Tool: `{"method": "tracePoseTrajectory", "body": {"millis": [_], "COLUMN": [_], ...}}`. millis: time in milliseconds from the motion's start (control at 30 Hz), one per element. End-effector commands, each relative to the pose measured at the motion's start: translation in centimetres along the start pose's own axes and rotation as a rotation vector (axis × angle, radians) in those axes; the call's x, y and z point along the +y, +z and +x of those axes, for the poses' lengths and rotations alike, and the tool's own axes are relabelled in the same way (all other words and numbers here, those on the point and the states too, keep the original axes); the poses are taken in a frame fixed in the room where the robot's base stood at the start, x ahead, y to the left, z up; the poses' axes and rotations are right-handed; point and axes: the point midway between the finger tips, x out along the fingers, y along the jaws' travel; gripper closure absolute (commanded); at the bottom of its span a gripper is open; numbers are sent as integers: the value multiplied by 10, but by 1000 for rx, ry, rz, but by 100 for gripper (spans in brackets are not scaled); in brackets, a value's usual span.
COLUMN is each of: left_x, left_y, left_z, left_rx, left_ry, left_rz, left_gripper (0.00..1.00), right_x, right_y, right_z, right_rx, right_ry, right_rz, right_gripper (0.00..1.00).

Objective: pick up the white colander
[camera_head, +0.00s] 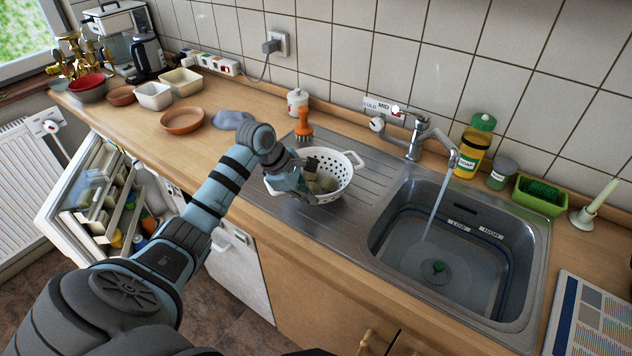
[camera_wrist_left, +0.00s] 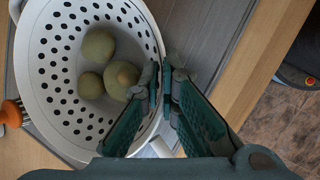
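The white colander (camera_head: 338,163) stands upright on the metal drainboard left of the sink, with several round greenish items (camera_wrist_left: 105,65) inside. In the left wrist view its perforated bowl (camera_wrist_left: 60,45) fills the left side. My left gripper (camera_head: 305,178) reaches over its near left rim in the head view. In the left wrist view my left gripper (camera_wrist_left: 165,80) has one finger inside the bowl and one outside, with the tips close together on the rim. The fingers hide part of the rim. My right gripper is not in view.
The sink (camera_head: 450,260) with running faucet (camera_head: 425,140) lies to the right. A brown bowl (camera_head: 182,121) is on the left counter. The open fridge (camera_head: 100,205) is lower left.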

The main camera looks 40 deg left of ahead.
Motion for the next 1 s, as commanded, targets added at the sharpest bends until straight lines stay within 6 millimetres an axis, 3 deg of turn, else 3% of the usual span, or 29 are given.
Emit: {"method": "tracePoseTrajectory", "body": {"millis": [300, 467, 567, 867, 1000], "left_x": [1, 6, 12, 42, 53], "left_y": [1, 6, 14, 56, 70], "left_z": [-2, -15, -34, -134, -171], "left_rx": [-1, -1, -1, -4, -1], "left_ry": [3, 4, 7, 9, 2], "left_rz": [1, 1, 2, 3, 0], "left_gripper": [100, 100, 100, 100, 100], "right_x": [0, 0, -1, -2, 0], "right_y": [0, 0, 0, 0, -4], "right_z": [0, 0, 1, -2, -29], "right_rx": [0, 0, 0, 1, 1], "right_ry": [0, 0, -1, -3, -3], "right_rz": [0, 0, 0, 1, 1], "right_gripper": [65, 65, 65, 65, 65]}}
